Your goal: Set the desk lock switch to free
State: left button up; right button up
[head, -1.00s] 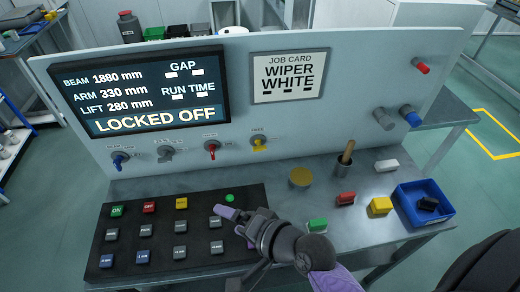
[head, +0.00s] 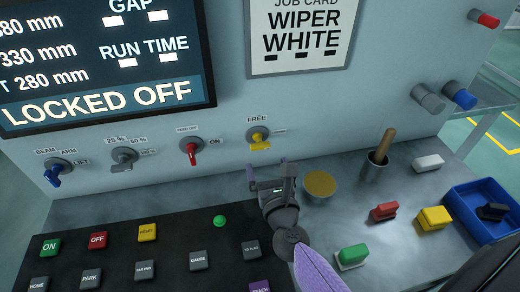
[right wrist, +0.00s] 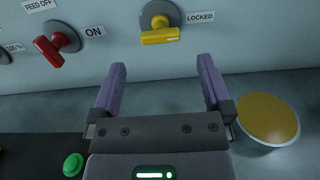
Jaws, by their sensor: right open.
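The desk lock switch is a yellow handle (head: 260,145) on a grey round base on the upright panel. A FREE label (head: 257,119) is above it. In the right wrist view the yellow handle (right wrist: 160,36) lies roughly level, with a LOCKED label (right wrist: 200,16) to its right. My right gripper (head: 268,178) is open and empty, below and in front of the switch, apart from it. In the right wrist view its two purple fingers (right wrist: 162,76) stand spread beneath the handle. My left gripper is not in view.
The screen (head: 100,60) reads LOCKED OFF. A red switch (head: 191,153) is left of the yellow one. A round gold-topped thing (head: 320,184), a cup with a stick (head: 375,168) and coloured blocks stand to the right. A black button board (head: 120,262) lies in front left.

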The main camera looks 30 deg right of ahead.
aim_at(261, 148)
jog(key=x, duration=0.6)
jog(key=shift+w+d+b, duration=0.1)
jog(key=shift+w+b, duration=0.2)
jog(key=shift+w, duration=0.05)
jog(key=c, duration=1.2)
